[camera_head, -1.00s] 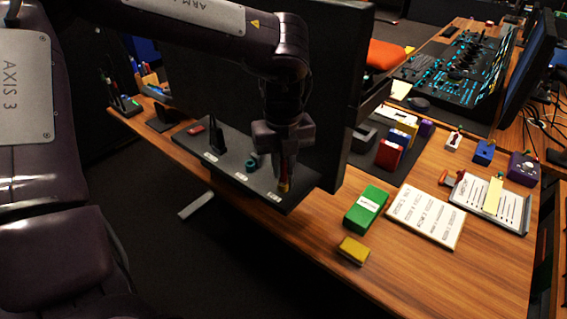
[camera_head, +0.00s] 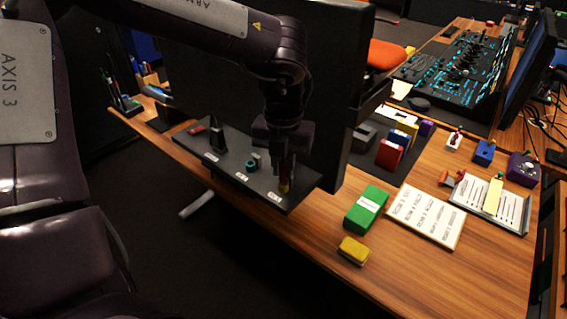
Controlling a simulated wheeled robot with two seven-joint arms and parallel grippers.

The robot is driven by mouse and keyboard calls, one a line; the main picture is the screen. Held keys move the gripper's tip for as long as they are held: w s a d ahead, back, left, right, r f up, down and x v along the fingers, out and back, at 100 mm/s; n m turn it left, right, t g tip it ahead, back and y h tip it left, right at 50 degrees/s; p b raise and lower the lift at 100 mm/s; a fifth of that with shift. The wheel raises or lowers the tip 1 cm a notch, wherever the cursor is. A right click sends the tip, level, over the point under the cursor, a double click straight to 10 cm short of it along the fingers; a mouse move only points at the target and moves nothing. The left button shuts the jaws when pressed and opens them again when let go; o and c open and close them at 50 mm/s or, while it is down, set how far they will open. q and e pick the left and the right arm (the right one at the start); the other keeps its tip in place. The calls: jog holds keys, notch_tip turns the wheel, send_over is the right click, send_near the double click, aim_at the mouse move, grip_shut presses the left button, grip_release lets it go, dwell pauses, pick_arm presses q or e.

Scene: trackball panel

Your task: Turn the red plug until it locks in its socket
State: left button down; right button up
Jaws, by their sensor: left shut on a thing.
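My left gripper (camera_head: 285,165) points down over the right end of a dark panel (camera_head: 226,176) on the desk. It is shut on the red plug (camera_head: 285,178), which shows as a narrow red strip between the fingers. A yellow part (camera_head: 284,187) shows just below the fingertips, at the panel's surface. The socket itself is hidden under the gripper, so I cannot tell how the plug sits in it. My right gripper is not in view.
A teal ring (camera_head: 251,164) and a black upright piece (camera_head: 216,134) stand on the panel to the left. A dark monitor (camera_head: 345,90) rises close behind the gripper. A green box (camera_head: 366,209) and a yellow block (camera_head: 353,250) lie to the right on the wooden desk.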

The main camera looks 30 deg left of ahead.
aim_at(282, 161)
pick_arm(q)
jog(key=shift+s+a+m, duration=0.15)
jog(key=shift+m, duration=0.85)
jog(key=c, duration=1.3)
grip_release()
notch_tip(282, 161, up, 8)
